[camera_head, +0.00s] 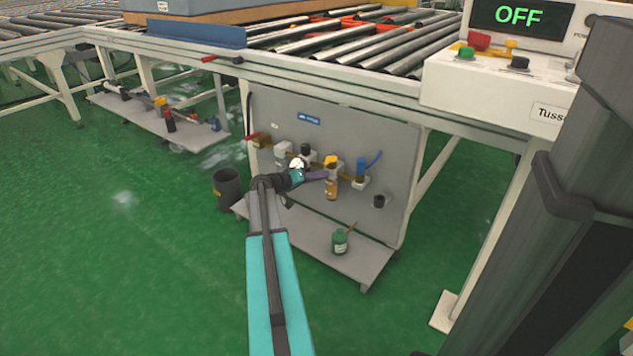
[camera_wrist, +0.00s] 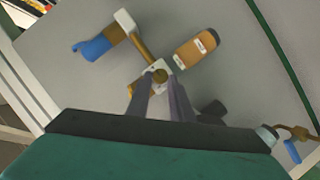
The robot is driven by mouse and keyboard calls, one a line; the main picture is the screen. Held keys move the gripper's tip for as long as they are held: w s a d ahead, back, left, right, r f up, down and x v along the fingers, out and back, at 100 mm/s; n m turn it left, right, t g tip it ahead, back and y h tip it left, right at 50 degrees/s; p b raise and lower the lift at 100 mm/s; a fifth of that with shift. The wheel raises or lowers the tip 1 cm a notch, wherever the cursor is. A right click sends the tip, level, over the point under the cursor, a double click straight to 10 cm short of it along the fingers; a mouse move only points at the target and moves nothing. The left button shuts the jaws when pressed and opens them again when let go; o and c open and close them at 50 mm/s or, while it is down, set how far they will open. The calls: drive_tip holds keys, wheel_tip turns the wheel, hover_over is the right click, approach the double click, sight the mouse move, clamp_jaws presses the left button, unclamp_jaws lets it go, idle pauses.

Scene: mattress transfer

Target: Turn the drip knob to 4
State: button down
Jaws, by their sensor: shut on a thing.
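The drip knob is a small round brass-coloured knob (camera_wrist: 160,75) in the wrist view, on the front of a white valve block. My gripper (camera_wrist: 160,82) is shut on it, one finger on each side. No scale or number on the knob can be read. An amber bowl (camera_wrist: 195,49) with a pale label joins the block. In the head view my gripper (camera_head: 318,175) reaches from the left to the lubricator, whose amber bowl (camera_head: 331,188) hangs under a yellow top (camera_head: 331,161). The knob is hidden there by my fingers.
The grey panel (camera_head: 392,150) also carries a blue-handled valve (camera_head: 361,168) just right and a red-handled valve (camera_head: 254,137) at left. A green can (camera_head: 340,242) stands on the shelf below. A roller conveyor (camera_head: 330,45) runs above.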

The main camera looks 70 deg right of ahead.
drive_tip(key=shift+w+f, duration=0.1)
drive_tip(key=shift+f, duration=0.1)
idle(0.3)
drive_tip(key=c, duration=1.6)
unclamp_jaws()
drive_tip(key=shift+r, duration=0.1)
drive_tip(key=p+v, duration=0.4)
drive_tip(key=v, duration=0.9)
drive_tip(key=shift+w+a+r, duration=0.1)
drive_tip(key=shift+a, duration=0.2)
drive_tip(key=shift+r, duration=0.1)
